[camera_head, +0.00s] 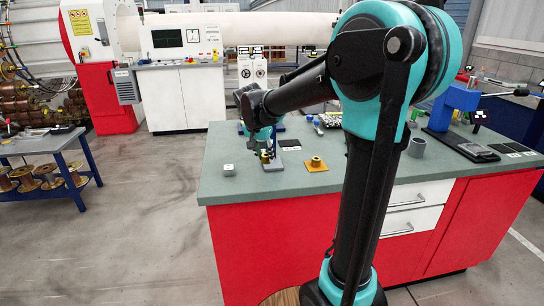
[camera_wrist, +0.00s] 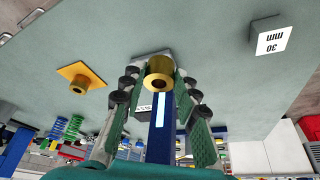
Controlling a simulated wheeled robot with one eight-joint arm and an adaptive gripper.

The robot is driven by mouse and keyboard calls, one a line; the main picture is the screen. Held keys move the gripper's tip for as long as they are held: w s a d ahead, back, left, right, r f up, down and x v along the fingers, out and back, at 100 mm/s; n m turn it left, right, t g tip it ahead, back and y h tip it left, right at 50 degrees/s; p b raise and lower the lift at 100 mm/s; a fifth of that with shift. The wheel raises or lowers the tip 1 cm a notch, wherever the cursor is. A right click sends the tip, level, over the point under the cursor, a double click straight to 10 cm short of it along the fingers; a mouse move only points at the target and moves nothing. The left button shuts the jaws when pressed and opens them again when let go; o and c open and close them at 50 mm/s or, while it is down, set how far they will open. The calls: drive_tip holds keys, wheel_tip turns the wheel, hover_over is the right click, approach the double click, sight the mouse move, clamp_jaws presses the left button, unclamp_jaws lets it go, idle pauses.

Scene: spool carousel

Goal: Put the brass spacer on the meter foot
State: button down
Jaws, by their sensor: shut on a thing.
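The brass spacer (camera_wrist: 160,73) is a short hollow cylinder between the green-padded fingers of my gripper (camera_wrist: 157,82). My gripper is shut on it. In the head view the brass spacer (camera_head: 265,157) shows small and partly covered at my gripper (camera_head: 266,153), low over the green bench. A grey foot (camera_wrist: 144,64) with a blue upright (camera_wrist: 160,130) lies behind the spacer in the wrist view and seems to be the meter foot. The spacer overlaps it in the picture. I cannot tell whether they touch. The fingers hide part of the foot.
A yellow square flange with a raised hub (camera_head: 316,164) lies close by on the bench (camera_head: 240,185). A block marked 30 mm (camera_wrist: 271,37) stands apart; it also shows near the front left edge (camera_head: 229,170). A grey cup (camera_head: 417,147) and blue vise (camera_head: 455,105) stand right.

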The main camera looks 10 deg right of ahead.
hover_over(272, 164)
drive_tip(key=shift+f, duration=1.75)
drive_tip(key=shift+f, duration=0.15)
drive_tip(key=c, duration=1.1)
unclamp_jaws()
drive_tip(key=shift+c, duration=0.2)
drive_tip(key=v, duration=1.2)
drive_tip(key=shift+s, duration=0.15)
